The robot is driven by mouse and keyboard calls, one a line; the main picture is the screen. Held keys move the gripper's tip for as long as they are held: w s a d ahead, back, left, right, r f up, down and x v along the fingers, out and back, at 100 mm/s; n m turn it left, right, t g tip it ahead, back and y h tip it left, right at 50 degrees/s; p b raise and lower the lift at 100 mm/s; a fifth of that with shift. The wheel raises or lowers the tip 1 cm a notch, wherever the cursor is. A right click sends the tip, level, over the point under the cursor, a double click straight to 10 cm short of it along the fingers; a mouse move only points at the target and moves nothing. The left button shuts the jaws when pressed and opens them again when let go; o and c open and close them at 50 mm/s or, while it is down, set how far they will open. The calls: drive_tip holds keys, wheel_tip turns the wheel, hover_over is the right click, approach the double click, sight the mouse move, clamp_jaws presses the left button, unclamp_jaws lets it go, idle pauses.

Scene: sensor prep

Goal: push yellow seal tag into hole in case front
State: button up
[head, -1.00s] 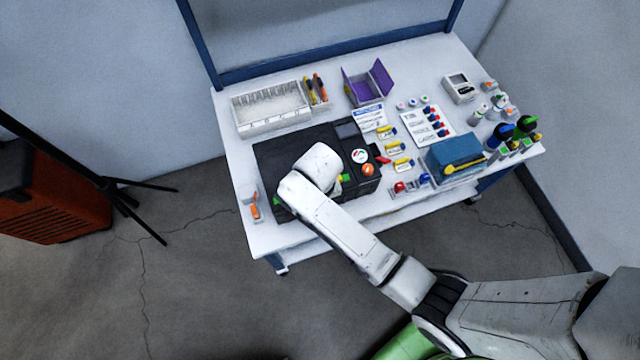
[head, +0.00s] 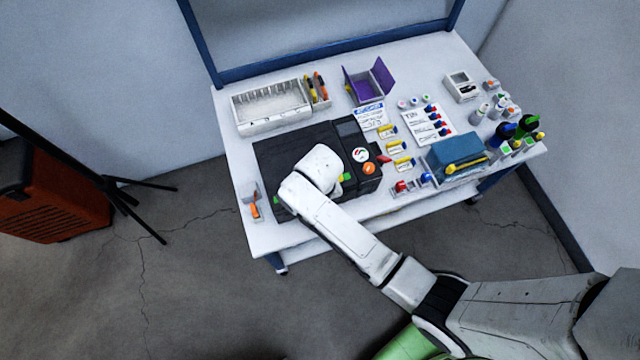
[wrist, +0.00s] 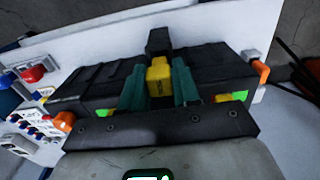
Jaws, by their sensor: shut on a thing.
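The yellow seal tag (wrist: 158,80) is between the two teal fingers of my gripper (wrist: 159,72) in the wrist view, and the fingers are shut on it. The black case (head: 290,152) lies on the table in the head view. It also shows behind the fingers in the wrist view (wrist: 215,68), with a black upright piece (wrist: 158,42) just beyond the tag. The hole in the case front is not visible, and I cannot tell whether the tag touches the case. In the head view my arm hides the gripper and the tag.
Green patches show on the case near the fingers (wrist: 240,95). An orange-handled tool (head: 255,211) stands left of the case. Yellow-topped labels (head: 395,147), a blue box (head: 455,152) and a white compartment tray (head: 270,108) stand around it. The table's front edge is close to the case.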

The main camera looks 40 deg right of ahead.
drive_tip(key=shift+f+p, duration=0.55)
drive_tip(key=shift+f, duration=0.85)
idle(4.9)
drive_tip(key=o, duration=1.3)
drive_tip(key=shift+r, duration=0.1)
wheel_tip(320, 180, up, 5)
drive_tip(key=p, duration=0.5)
drive_tip(key=shift+r, duration=0.95)
